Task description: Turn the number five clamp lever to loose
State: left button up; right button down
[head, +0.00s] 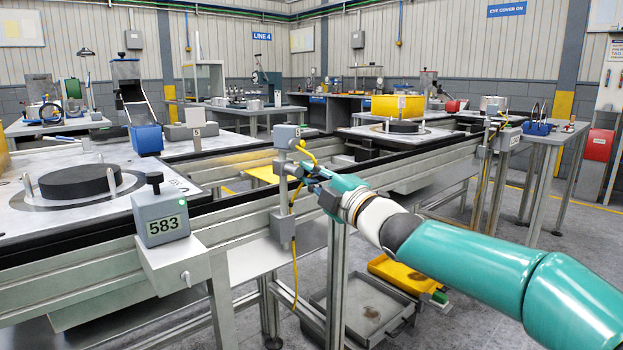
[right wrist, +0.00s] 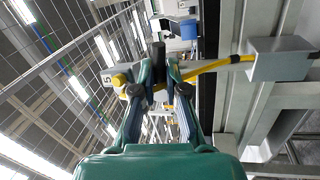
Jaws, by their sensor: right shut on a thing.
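My right gripper (head: 308,174) reaches in from the right to the sensor post (head: 283,190) on the conveyor's near rail. It also shows in the right wrist view (right wrist: 159,72), its fingers closed around a small dark lever (right wrist: 158,50). A grey sensor box (head: 286,136) tops the post. My left gripper is not in view.
A yellow cable (head: 295,262) hangs from the post, close to my fingers. The conveyor rail (head: 237,203) runs behind the post. A yellow tray (head: 398,274) is below my forearm.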

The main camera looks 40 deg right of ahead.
jog(key=shift+a+f, duration=0.2)
jog(key=shift+f, duration=0.1)
jog(key=c, duration=1.2)
grip_release()
jog(key=shift+r, duration=0.1)
jog(key=shift+r, duration=0.1)
jog(key=s+f, duration=0.2)
jog(key=s, duration=0.9)
jog(key=shift+s+d+f, duration=0.25)
jog(key=shift+s+d, duration=0.05)
jog(key=shift+s, duration=0.1)
